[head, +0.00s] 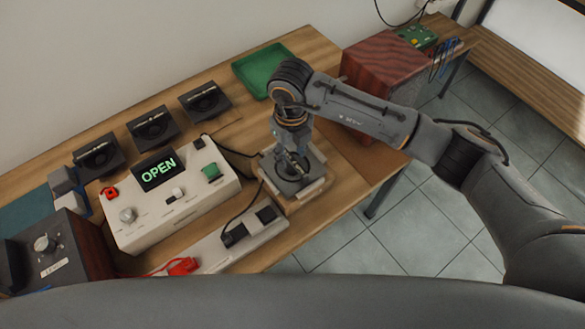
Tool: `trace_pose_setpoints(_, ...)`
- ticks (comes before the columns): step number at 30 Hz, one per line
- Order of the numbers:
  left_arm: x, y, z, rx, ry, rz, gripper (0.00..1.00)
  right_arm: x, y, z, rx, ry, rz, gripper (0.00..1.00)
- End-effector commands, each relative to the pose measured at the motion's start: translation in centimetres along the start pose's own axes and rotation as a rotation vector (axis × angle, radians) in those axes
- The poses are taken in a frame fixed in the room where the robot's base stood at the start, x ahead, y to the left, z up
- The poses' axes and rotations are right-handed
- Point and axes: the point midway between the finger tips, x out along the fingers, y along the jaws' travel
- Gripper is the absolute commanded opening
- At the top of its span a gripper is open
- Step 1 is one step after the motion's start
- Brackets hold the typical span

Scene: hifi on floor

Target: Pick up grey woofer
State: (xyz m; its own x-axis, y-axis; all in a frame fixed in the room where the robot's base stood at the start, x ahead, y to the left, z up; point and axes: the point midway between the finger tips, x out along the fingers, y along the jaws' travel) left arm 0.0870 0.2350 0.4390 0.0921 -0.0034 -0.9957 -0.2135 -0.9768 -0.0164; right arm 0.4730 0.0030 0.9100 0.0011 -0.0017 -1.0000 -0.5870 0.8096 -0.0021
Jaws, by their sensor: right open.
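A dark grey round woofer (288,187) sits on a wooden block fixture (312,196) near the right end of the bench. My right arm comes in from the right, and its gripper (291,163) points down right above the woofer. The right gripper is open, with its fingers over the middle of the woofer. I cannot tell whether the fingertips touch it. The gripper hides part of the woofer's far side. My left gripper is out of view.
A control box (167,203) showing OPEN stands to the left, with a grey power strip (262,226) in front. Several black holders, including one at the back (205,102), line the wall side. A green tray (262,70) lies behind. A reddish wooden box (378,68) stands right.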

Motion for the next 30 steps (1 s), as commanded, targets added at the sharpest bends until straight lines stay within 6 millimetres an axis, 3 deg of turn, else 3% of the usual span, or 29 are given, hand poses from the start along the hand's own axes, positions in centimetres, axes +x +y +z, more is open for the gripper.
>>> trace_pose_setpoints(6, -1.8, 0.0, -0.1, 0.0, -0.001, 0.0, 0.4, 2.5, -0.6, 0.4, 0.003, 0.005, 0.003, 0.41)
trace_pose_setpoints(12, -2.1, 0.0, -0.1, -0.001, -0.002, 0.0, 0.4, 4.9, -0.7, 0.5, 0.0, 0.002, 0.002, 0.41)
trace_pose_setpoints(30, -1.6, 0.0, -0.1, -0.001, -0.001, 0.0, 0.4, 5.4, -0.7, 0.6, -0.001, 0.0, 0.001, 0.41)
